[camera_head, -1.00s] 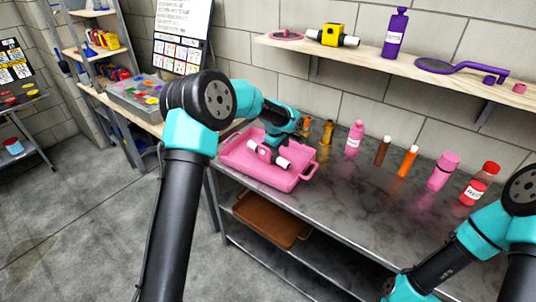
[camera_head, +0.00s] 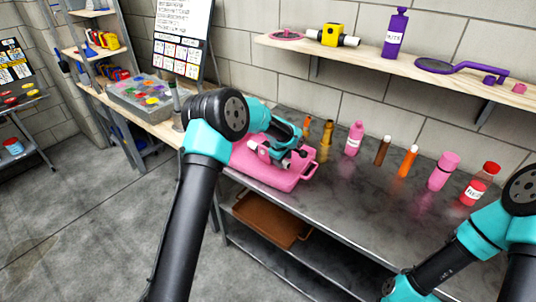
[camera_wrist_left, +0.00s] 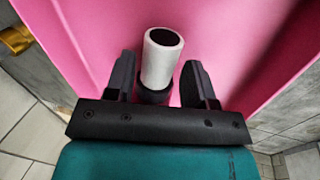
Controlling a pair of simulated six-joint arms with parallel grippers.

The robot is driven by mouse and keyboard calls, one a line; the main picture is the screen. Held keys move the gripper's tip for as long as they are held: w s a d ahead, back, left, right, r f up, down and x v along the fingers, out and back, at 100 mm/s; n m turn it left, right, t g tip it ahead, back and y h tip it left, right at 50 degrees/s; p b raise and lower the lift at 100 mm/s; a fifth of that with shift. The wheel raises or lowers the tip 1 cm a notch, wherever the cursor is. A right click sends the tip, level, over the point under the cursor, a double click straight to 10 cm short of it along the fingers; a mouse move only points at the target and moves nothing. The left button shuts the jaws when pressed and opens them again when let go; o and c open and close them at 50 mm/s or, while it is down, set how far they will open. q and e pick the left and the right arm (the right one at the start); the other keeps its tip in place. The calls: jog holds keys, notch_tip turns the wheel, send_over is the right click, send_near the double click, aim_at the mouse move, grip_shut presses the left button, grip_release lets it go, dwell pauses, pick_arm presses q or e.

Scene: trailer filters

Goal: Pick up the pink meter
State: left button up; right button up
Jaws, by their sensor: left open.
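The pink meter (camera_head: 286,163) lies in the pink tray (camera_head: 304,171) on the metal table, largely hidden behind my left gripper in the head view; a white pipe end shows. My left gripper (camera_head: 279,153) is down over the tray at the meter. In the left wrist view the fingers of the left gripper (camera_wrist_left: 159,78) are open, one on each side of the meter's white pipe end (camera_wrist_left: 162,52) with its dark opening. Gaps show on both sides of the pipe. The pink body is not clearly seen there. My right arm shows at lower right, but its gripper is out of view.
Several bottles and tubes stand along the table's back, including a pink bottle (camera_head: 354,139), an orange tube (camera_head: 408,161) and a red bottle (camera_head: 480,184). A yellow meter (camera_head: 332,36) and a purple bottle (camera_head: 395,33) sit on the wall shelf. The table's front middle is clear.

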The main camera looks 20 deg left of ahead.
pick_arm(q)
jog(key=shift+x, duration=1.4)
jog(key=shift+c, duration=0.4)
grip_shut()
jog(key=shift+r, duration=0.15)
notch_tip(320, 180, up, 10)
jog(key=shift+f, duration=0.1)
